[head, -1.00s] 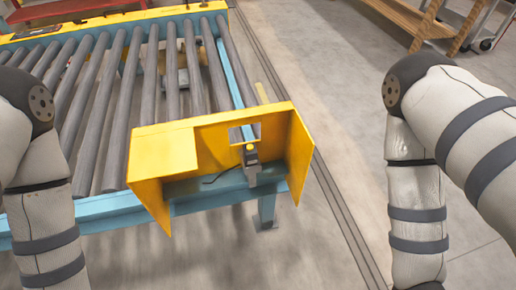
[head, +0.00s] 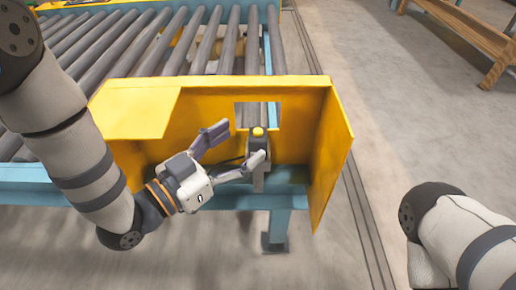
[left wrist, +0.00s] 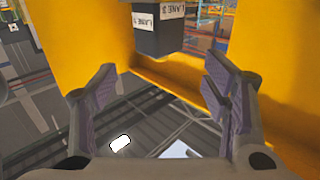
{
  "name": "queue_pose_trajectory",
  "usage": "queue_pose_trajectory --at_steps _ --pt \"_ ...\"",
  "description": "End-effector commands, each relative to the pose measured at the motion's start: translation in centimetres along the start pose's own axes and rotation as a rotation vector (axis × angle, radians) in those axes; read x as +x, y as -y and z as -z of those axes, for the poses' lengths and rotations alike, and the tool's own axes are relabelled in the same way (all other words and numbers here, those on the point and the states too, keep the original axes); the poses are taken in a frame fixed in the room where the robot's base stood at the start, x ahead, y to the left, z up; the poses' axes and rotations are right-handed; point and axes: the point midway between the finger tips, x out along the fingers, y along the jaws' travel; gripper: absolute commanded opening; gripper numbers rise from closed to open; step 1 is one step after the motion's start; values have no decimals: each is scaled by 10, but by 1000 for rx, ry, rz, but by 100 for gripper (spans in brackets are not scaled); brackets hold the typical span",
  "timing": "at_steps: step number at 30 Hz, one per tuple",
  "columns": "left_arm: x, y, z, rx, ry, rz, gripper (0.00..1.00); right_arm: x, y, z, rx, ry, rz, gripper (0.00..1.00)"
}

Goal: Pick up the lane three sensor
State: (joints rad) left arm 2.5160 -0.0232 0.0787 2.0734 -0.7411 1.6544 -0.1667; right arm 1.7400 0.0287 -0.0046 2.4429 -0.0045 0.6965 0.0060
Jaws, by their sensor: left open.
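The lane three sensor (head: 258,146) is a small dark block with a yellow top, on a bracket inside the yellow guard at the end of the conveyor. In the left wrist view the sensor (left wrist: 158,36) is a black box at the top, with white labels reading "LANE 3". My left gripper (head: 238,147) is open, just left of the sensor in the head view, with one finger near its lower front. In the left wrist view my left gripper (left wrist: 160,85) has its fingers spread and empty, with the sensor beyond them. My right gripper is out of view.
The yellow guard (head: 335,150) has walls behind and to the right of the sensor and a flange at upper left. Grey rollers (head: 180,45) and a blue frame (head: 40,183) lie behind and left. A wooden bench (head: 470,38) stands far right. The floor between is clear.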

Motion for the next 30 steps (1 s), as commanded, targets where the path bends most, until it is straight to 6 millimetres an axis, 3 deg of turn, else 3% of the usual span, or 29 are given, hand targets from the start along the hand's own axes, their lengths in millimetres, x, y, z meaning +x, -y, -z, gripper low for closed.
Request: queue_pose_trajectory --at_steps 9,17,24,30 --pt "52 0 -1 -1 1 1 69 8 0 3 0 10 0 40" --pt "57 0 -1 -3 3 2 69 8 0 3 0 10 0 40" --pt "57 0 -1 -3 4 2 15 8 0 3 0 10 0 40" --pt "57 0 -1 -3 3 2 14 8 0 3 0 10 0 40"
